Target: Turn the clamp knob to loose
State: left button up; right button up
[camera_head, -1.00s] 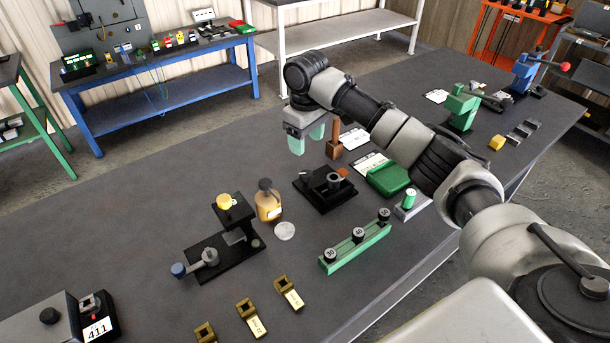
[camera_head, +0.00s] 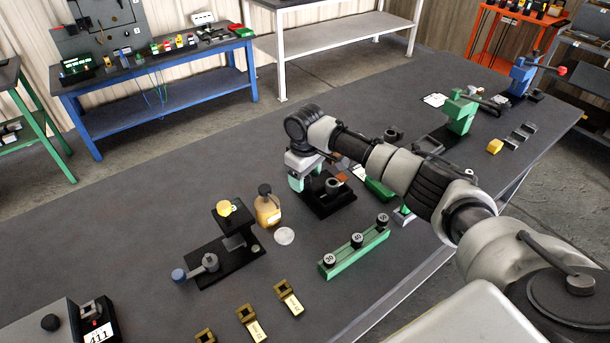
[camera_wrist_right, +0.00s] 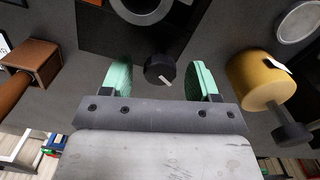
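The clamp knob (camera_wrist_right: 160,70) is a small black knob with a white mark, at the edge of a black fixture (camera_wrist_right: 105,35) in the right wrist view. In the head view the fixture (camera_head: 325,207) stands on the bench beside the amber bottle, and my gripper hides the knob. My left gripper is not in view.
An amber bottle (camera_head: 267,207) stands close on the left of the gripper, and a brown-handled block (camera_wrist_right: 35,62) shows on the wrist view's left. A green rail with black knobs (camera_head: 345,254) lies nearer.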

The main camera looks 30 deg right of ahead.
jog(key=c, duration=0.9)
